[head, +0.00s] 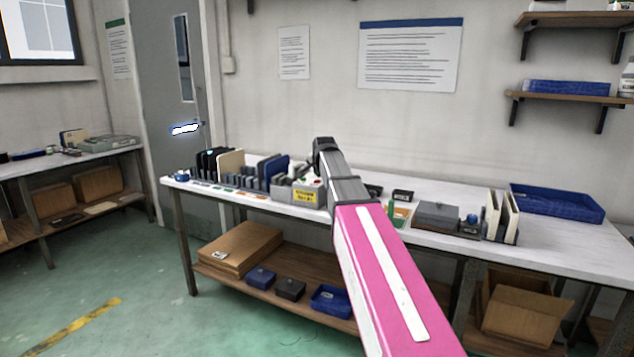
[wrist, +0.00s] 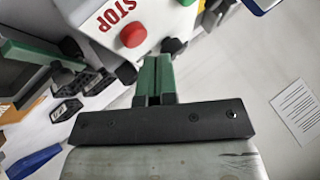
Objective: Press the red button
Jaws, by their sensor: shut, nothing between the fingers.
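The red button (wrist: 133,36) is a round red cap on a pale box (wrist: 150,14), beside red STOP lettering, in the upper middle of the wrist view. My gripper (wrist: 155,62) has green fingers that are closed together and empty. In that view the fingertips lie just below and right of the button, and a gap shows between them. How far apart they are in depth I cannot tell. In the head view, a light grey box with a yellow label (head: 305,196) stands on the bench, partly hidden by my arm.
On the bench (head: 430,235), racks of dark panels (head: 270,170) stand left of the box. A grey case (head: 437,215), an upright panel holder (head: 503,215) and a blue tray (head: 556,203) are to the right.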

